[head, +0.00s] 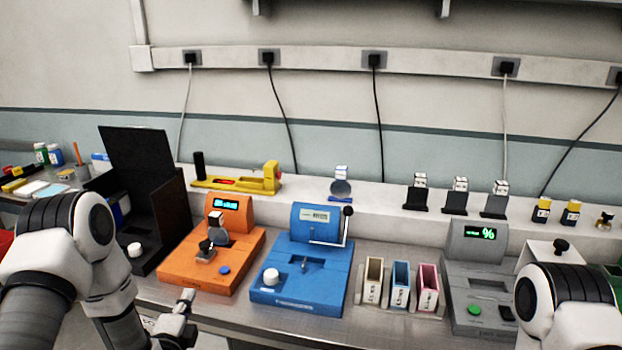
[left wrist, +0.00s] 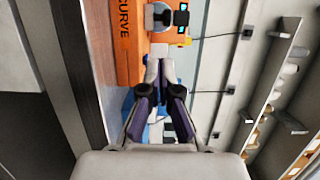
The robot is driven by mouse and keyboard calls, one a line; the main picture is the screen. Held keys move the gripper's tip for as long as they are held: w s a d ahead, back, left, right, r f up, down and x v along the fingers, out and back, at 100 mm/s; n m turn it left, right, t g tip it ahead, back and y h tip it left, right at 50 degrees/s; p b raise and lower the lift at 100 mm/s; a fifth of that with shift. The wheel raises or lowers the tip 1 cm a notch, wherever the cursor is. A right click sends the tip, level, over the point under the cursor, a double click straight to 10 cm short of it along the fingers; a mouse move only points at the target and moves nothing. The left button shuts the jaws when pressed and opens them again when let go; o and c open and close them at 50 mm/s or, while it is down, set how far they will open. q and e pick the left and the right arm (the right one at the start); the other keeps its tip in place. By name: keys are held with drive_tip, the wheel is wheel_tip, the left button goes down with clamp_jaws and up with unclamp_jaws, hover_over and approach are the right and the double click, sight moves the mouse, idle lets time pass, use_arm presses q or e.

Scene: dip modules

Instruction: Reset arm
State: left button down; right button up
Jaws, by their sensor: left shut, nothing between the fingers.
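My left arm comes in from the left in the head view. My left gripper (head: 186,300) is in front of the table's front edge, below the orange device (head: 208,264). In the left wrist view its fingers (left wrist: 160,70) are together with nothing between them. The orange device shows at the top of that view (left wrist: 122,40), beyond the fingertips. Of my right arm, only a white and black joint shows at the lower right of the head view. My right gripper is not visible.
A blue device (head: 305,268) and a grey device (head: 476,283) stand on the metal table. Three small bins, cream (head: 373,281), blue (head: 400,286) and pink (head: 428,289), stand between them. A black open-lidded box (head: 150,205) is at left. A yellow tool (head: 240,181) lies on the back ledge.

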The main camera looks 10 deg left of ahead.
use_arm(q)
drive_tip(key=s+d+f+n+g+h, duration=0.2)
drive_tip(key=s+d+f+g, duration=0.3)
drive_tip(key=s+f, duration=0.35)
drive_tip(key=s+d+f+n+g+h, duration=0.1)
drive_tip(key=s+d+f+g, duration=0.35)
drive_tip(key=s+f, duration=0.4)
drive_tip(key=s+f+n+g, duration=0.2)
drive_tip(key=s+n+g, duration=0.2)
drive_tip(key=s+n, duration=0.3)
drive_tip(key=s+d+f+n+g, duration=0.1)
drive_tip(key=s+f+n+g, duration=0.2)
drive_tip(key=s+n, duration=0.3)
drive_tip(key=s+g, duration=0.1)
drive_tip(key=s, duration=0.2)
drive_tip(key=shift+f+n, duration=0.15)
drive_tip(key=shift+n, duration=0.25)
